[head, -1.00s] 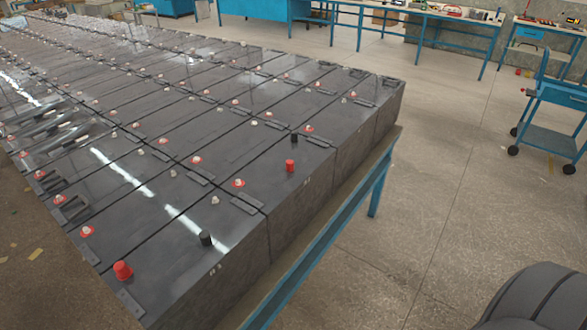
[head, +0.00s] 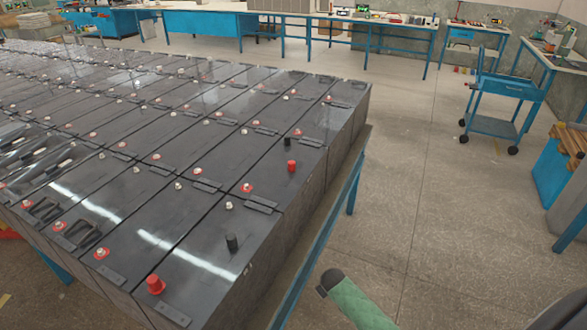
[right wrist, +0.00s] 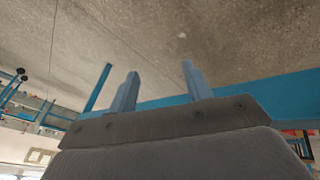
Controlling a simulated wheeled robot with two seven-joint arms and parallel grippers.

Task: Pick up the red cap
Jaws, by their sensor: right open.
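A red cap (head: 155,284) stands on the front corner battery, near its left edge. Another red cap (head: 291,165) stands on a battery farther back, near the right edge of the rows. Both are upright and nothing touches them. My right gripper (right wrist: 160,82) shows in the right wrist view, with its two fingers apart and nothing between them. It points toward the floor and a blue table frame, and no cap shows in that view. My left gripper is not in view.
Black caps (head: 232,242) stand near the red ones, and bare posts dot the battery tops. The batteries rest on a blue-legged table (head: 318,238). A blue cart (head: 503,100) stands at the back right. The floor (head: 420,190) between is clear.

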